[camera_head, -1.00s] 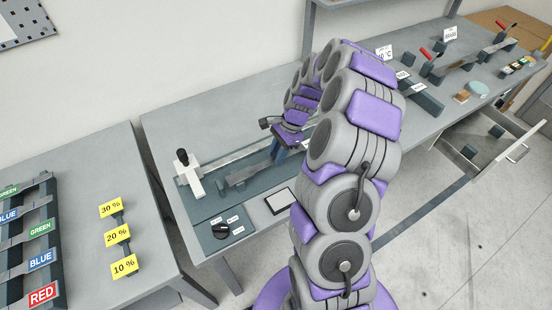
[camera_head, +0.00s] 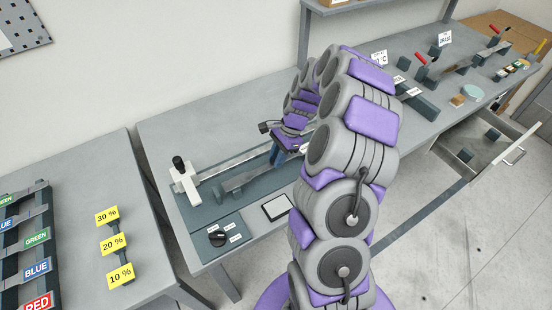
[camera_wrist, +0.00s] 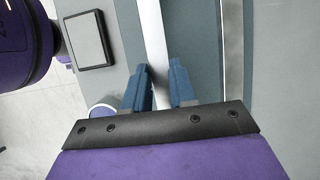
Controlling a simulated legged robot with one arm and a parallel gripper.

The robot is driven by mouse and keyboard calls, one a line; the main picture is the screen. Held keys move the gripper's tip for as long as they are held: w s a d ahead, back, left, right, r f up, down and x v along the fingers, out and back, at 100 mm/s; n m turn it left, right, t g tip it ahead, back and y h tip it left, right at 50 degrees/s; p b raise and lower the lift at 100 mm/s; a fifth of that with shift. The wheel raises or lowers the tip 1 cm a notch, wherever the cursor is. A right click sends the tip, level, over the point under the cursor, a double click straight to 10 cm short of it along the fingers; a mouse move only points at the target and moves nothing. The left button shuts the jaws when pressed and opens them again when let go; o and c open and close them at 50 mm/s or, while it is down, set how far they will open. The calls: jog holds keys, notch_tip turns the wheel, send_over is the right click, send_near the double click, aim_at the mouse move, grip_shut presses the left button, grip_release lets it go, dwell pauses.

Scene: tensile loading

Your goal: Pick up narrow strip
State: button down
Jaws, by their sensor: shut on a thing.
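The narrow strip (camera_wrist: 154,45) is a long pale grey bar running up the wrist view between my two blue fingers. My gripper (camera_wrist: 160,88) is shut on it, with a finger on each side. In the head view my gripper (camera_head: 277,154) is low over the dark base of the test rig, and the strip (camera_head: 245,180) shows to its left, lying along the rig. The strip's end beyond the gripper is hidden by my arm. I cannot tell whether the strip is clear of the rig.
The rig has a white end block (camera_head: 185,183) and a pale rail behind the strip. A small screen (camera_head: 277,207) and a knob box (camera_head: 217,238) lie in front. Yellow percent tags (camera_head: 113,244) stand on the left table. A drawer (camera_head: 493,150) is open at right.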

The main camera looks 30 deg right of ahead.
notch_tip(320, 180, up, 3)
jog(key=shift+d+p, duration=0.15)
jog(key=shift+p, duration=0.35)
jog(key=shift+s+r, duration=0.1)
jog(key=shift+s, duration=0.15)
jog(key=s+a+r+p, duration=0.1)
jog(key=s+a+p, duration=0.1)
jog(key=s+a, duration=0.85)
jog(key=b, duration=0.3)
send_over(272, 164)
jog(key=d, duration=0.1)
jog(key=shift+w+f, duration=0.1)
jog(key=shift+f, duration=0.45)
notch_tip(272, 164, down, 4)
jog(key=shift+r+b, duration=0.2)
jog(key=shift+b, duration=0.35)
jog(key=shift+r, duration=0.1)
jog(key=c, duration=0.9)
grip_release()
